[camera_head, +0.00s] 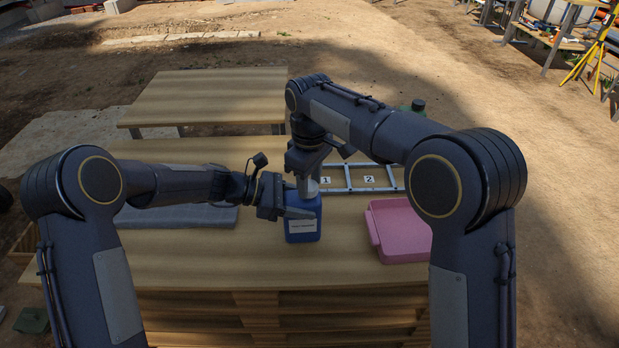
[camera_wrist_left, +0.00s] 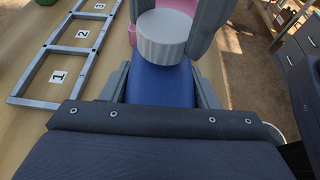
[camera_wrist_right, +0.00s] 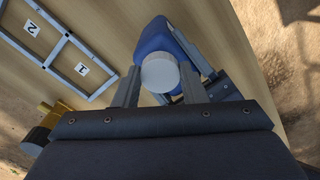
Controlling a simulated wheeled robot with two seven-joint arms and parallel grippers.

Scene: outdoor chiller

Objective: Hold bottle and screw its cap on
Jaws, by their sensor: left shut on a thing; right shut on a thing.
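A blue bottle (camera_head: 303,222) with a white label stands upright on the wooden table. My left gripper (camera_head: 290,212) is shut on the bottle's body from the left; the blue body also shows between its fingers in the left wrist view (camera_wrist_left: 160,85). A white ribbed cap (camera_wrist_left: 163,37) sits at the top of the bottle. My right gripper (camera_wrist_right: 157,88) points down from above and is shut on the cap, which shows between its fingers in the right wrist view (camera_wrist_right: 160,73). The bottle's neck and thread are hidden, so I cannot tell how tightly the cap sits.
A pink tray (camera_head: 402,258) lies right of the bottle. A metal frame with numbered slots (camera_head: 346,190) lies behind it, with a green object (camera_head: 418,105) farther back. A grey mat (camera_head: 180,217) lies at the left, partly under my left arm. The table's front middle is clear.

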